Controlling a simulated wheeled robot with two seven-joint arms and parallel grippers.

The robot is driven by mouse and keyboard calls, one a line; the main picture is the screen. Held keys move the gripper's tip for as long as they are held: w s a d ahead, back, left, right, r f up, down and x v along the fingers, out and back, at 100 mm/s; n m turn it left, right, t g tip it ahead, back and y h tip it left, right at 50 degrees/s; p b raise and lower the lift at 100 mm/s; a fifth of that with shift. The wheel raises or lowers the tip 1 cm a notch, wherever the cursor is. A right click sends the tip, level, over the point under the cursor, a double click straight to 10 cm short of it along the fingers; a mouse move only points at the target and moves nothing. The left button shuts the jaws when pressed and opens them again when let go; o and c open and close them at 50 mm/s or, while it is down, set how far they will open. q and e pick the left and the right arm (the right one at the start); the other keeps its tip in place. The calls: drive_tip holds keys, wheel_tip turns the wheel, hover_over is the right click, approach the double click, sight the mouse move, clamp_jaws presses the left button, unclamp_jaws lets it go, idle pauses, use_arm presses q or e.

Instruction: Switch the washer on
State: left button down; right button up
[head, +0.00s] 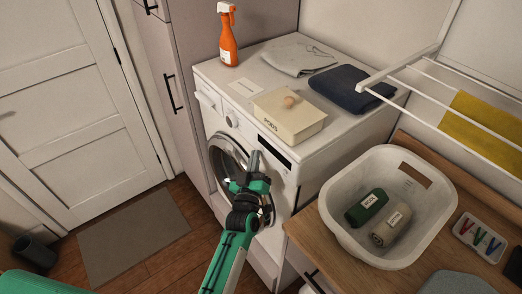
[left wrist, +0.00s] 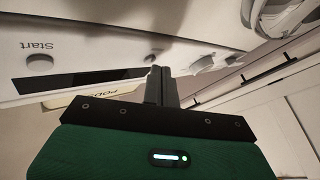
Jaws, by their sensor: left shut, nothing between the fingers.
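The white washer (head: 222,78) stands against the wall, with its round door (head: 227,160) facing my arm. On its front panel are a dial (head: 231,120) and a dark display strip (head: 273,149). In the left wrist view, a round grey button (left wrist: 39,64) labelled "Start" sits beside the dark display (left wrist: 75,80). My left gripper (head: 254,158) is shut and empty in front of the panel. Its fingers (left wrist: 161,82) are to the right of the button in the wrist view, apart from it. Whether the fingertips touch the panel is unclear. My right gripper is not in view.
On the washer stand a PODS box (head: 290,122), an orange spray bottle (head: 228,42), a grey cloth (head: 298,58) and a dark folded towel (head: 350,88). A white basket (head: 437,211) stands on the wooden counter (head: 318,239) at right. A drying rack (head: 440,78) overhangs it.

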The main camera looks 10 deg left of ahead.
use_arm(q)
drive_tip(key=shift+w+d+r, duration=0.3)
drive_tip(key=shift+w+d, duration=0.15)
drive_tip(key=shift+w, duration=0.05)
idle(0.3)
drive_tip(key=shift+s+a+r, duration=0.15)
drive_tip(key=shift+r, duration=0.05)
drive_tip(key=shift+s+a+r+p, duration=0.1)
drive_tip(key=shift+s+p, duration=0.25)
drive_tip(key=shift+p, duration=0.15)
drive_tip(key=shift+s, duration=0.2)
drive_tip(key=s+a+p, duration=0.2)
drive_tip(key=s+a, duration=0.2)
drive_tip(key=shift+s+a, duration=0.2)
idle(0.4)
